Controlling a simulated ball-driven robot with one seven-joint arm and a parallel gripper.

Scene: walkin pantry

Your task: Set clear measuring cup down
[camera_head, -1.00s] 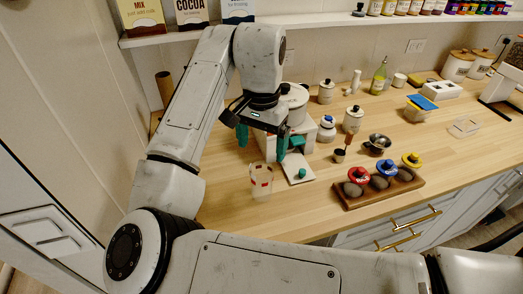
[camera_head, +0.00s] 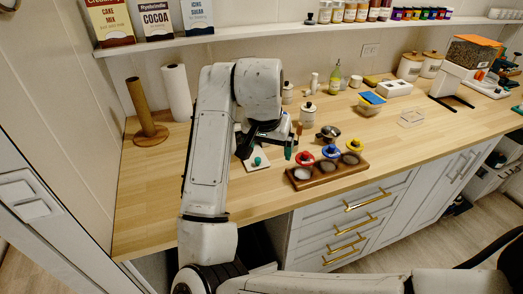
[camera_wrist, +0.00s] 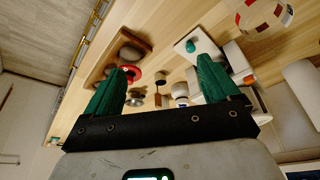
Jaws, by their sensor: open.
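The clear measuring cup (camera_wrist: 258,14), with red marks, stands on the wooden counter at the top right of the wrist view, partly cut off by the frame edge. It is off to the side of my gripper (camera_wrist: 163,78), not between its fingers. My gripper is open, with two green fingers apart and nothing held. In the head view the cup does not show, probably hidden behind my arm. There only one green finger of my gripper (camera_head: 289,152) shows clearly, above the counter by the wooden tray.
A paper towel roll (camera_head: 177,92) and a wooden holder (camera_head: 149,132) stand back left.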

